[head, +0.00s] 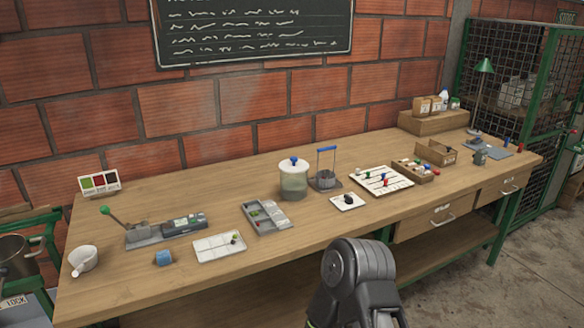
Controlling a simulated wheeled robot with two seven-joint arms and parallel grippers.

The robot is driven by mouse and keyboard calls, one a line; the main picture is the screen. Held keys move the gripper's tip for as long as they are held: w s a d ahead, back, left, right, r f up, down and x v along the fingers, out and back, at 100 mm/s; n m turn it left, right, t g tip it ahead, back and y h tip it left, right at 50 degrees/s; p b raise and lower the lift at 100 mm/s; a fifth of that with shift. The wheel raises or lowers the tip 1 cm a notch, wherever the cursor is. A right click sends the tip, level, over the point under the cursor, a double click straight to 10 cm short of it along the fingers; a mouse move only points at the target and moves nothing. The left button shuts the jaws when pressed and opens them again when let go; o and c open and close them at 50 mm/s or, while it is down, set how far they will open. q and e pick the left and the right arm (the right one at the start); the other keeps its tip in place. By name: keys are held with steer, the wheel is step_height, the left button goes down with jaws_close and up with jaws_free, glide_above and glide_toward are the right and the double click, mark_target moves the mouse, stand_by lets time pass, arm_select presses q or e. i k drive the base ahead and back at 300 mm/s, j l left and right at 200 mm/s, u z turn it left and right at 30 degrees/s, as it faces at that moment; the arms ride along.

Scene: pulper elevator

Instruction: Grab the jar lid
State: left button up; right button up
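The jar lid (283,166) is a pale disc with a blue knob on top. It sits on a squat, see-through greenish jar (293,184) near the middle of the wooden workbench. A grey rounded link of one of my arms rises at the bottom, right of centre, in front of the bench and well apart from the jar. Neither of my grippers shows in the head view.
Right of the jar stand a small blue-handled frame device (326,170), a white tile with a dark knob (348,201) and a white pegged board (382,181). A grey compartment tray (267,217) lies left. A lever device (166,230) stands farther left. Bare wood lies behind the jar.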

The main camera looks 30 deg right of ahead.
mark_target(293, 165)
steer(key=z, duration=2.1)
steer(key=i+j, duration=0.2)
steer(key=i, duration=0.2)
steer(key=i+j, duration=0.2)
steer(key=i, duration=0.25)
